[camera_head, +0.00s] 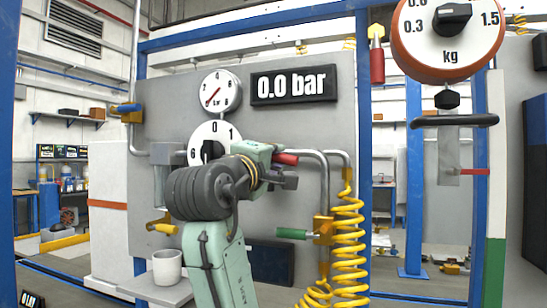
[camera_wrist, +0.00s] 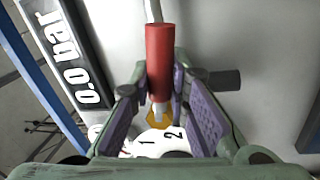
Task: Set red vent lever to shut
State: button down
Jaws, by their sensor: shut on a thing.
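The red vent lever (camera_head: 285,158) sticks out to the right of my gripper in the head view, lying nearly level in front of the grey panel. My gripper (camera_head: 264,156) is at the lever. In the wrist view the red handle (camera_wrist: 160,55) lies between the two fingers of my gripper (camera_wrist: 160,78), which are shut on it. An orange-yellow fitting (camera_wrist: 158,118) shows beyond the handle. The lever's pivot is hidden behind my gripper in the head view.
A numbered dial (camera_head: 213,135) is partly behind my arm. A green-handled lever (camera_head: 293,234), yellow-handled lever (camera_head: 163,227) and coiled yellow hose (camera_head: 346,240) are nearby. A white cup (camera_head: 167,267) stands on a ledge.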

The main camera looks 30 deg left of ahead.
jog(key=shift+r+n+y+p, duration=0.2)
jog(key=shift+n, duration=0.55)
jog(key=shift+r+n+y+p, duration=0.2)
jog(key=shift+n, duration=0.55)
jog(key=c, duration=1.5)
grip_release()
jog(key=v, duration=1.2)
